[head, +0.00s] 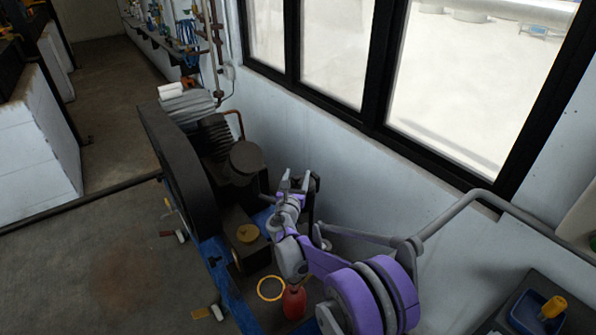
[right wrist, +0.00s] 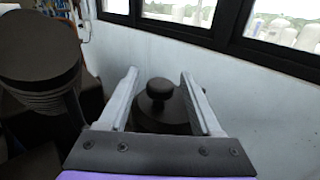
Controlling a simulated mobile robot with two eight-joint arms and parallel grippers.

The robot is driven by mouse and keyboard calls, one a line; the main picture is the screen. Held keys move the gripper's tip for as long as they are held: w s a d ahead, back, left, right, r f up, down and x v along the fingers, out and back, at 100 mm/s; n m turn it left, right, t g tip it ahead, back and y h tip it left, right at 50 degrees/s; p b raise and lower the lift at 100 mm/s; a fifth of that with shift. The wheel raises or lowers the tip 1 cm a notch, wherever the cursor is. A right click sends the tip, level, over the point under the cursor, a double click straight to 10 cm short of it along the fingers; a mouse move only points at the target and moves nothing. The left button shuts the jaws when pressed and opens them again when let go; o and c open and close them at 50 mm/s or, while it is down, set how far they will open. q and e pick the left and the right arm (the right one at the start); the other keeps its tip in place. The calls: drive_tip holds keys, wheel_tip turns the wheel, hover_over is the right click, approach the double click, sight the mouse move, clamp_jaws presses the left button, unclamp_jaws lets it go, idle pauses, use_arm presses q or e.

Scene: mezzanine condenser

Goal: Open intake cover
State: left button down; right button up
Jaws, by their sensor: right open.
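My right gripper (head: 296,177) is beside the compressor, between it and the wall under the windows. In the right wrist view its two fingers (right wrist: 158,76) are spread wide and empty. Between and beyond them is a dark round cover with a black knob (right wrist: 160,89) on top, which looks like the intake cover. The cover appears closed, and the fingers seem apart from the knob. In the head view the cover is mostly hidden by my gripper; only a dark part shows beside the fingers. My left gripper is not in view.
The compressor has a black flywheel guard (head: 180,167), a motor (head: 188,104) and a dark cylinder top (head: 245,158), which also shows in the right wrist view (right wrist: 38,47). The white wall (head: 390,195) is close on the right. A red bottle-like object (head: 294,302) and yellow ring (head: 271,288) are below my arm.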

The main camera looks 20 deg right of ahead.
drive_tip(key=shift+x, duration=1.15)
clamp_jaws()
idle(0.6)
